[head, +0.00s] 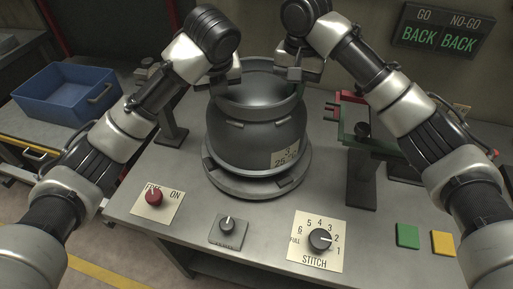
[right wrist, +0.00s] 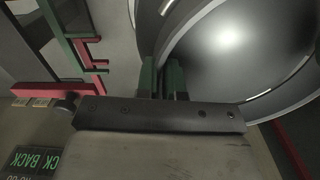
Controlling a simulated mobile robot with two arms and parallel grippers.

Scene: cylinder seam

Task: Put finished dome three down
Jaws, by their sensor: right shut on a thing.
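The grey dome (head: 240,135), with a tag reading 3 and 25, stands upright, open end up, over a round grey base (head: 225,182) on the bench. A dark gap shows under its front edge; I cannot tell if it touches the base. My right gripper (head: 297,82) is shut on the dome's upper rim at the right. In the right wrist view its green fingers (right wrist: 163,80) meet the rim of the shiny dome (right wrist: 235,50). My left gripper (head: 222,85) is at the rim's left side; its fingertips are hidden, so its grip is unclear.
A blue bin (head: 68,97) stands at the left. A green and red fixture (head: 362,135) stands right of the dome. On the bench front are a red knob (head: 153,196), a small dial (head: 227,224) and a stitch dial (head: 320,240). A sign (head: 440,30) reads BACK twice.

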